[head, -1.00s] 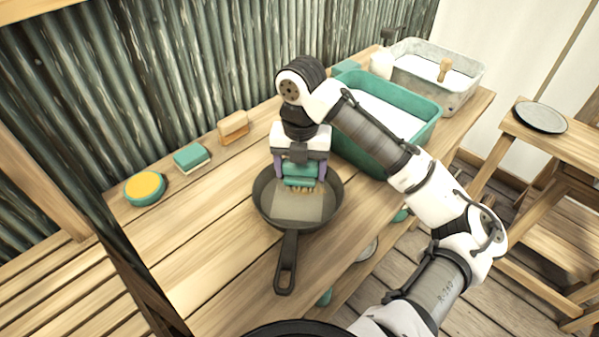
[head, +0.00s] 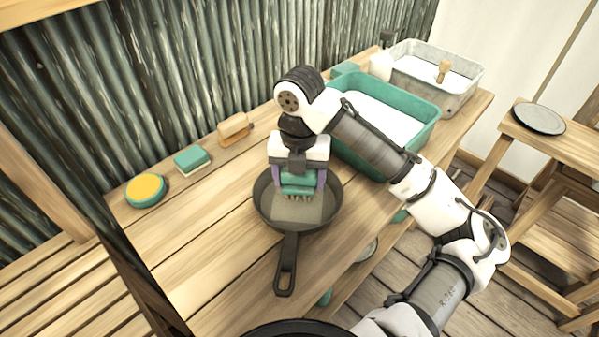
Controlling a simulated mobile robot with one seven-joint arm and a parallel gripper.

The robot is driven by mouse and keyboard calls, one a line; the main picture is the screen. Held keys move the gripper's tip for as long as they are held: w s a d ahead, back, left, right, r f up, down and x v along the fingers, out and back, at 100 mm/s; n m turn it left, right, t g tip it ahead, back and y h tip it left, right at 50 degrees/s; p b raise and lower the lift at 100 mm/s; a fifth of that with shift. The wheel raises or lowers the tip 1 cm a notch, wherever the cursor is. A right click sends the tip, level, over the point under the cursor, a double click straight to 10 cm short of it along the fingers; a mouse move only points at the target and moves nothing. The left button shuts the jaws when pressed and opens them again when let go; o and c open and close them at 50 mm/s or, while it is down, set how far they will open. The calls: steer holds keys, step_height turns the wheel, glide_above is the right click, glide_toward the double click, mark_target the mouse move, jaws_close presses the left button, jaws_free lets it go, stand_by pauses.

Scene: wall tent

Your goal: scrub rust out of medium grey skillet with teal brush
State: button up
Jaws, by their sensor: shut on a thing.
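The grey skillet (head: 262,212) lies on the wooden bench with its handle (head: 286,268) toward me. A paler, brownish square patch (head: 300,211) shows on its inner floor. My gripper (head: 299,183) is over the far half of the pan, pointing down. It is shut on the teal brush (head: 298,189), whose tan bristles point down at the pan floor, at the far part of the patch. The bristles look to be at or very near the surface; exact contact is hard to tell. The gripper hides part of the far rim.
Along the corrugated wall lie a yellow-topped teal round scrubber (head: 146,188), a teal sponge block (head: 192,159) and a wooden brush (head: 235,129). A teal basin (head: 425,128) and a metal tub (head: 462,95) stand at the right. A plate (head: 539,118) rests on a side stand.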

steer(key=shift+s+a, duration=0.1)
steer(key=shift+s, duration=0.35)
steer(key=shift+s+p, duration=0.3)
steer(key=shift+s, duration=0.4)
steer(key=shift+s+d, duration=0.45)
steer(key=shift+s, duration=0.3)
steer(key=shift+s+d, duration=0.45)
steer(key=shift+s, duration=0.3)
steer(key=shift+s+d, duration=0.1)
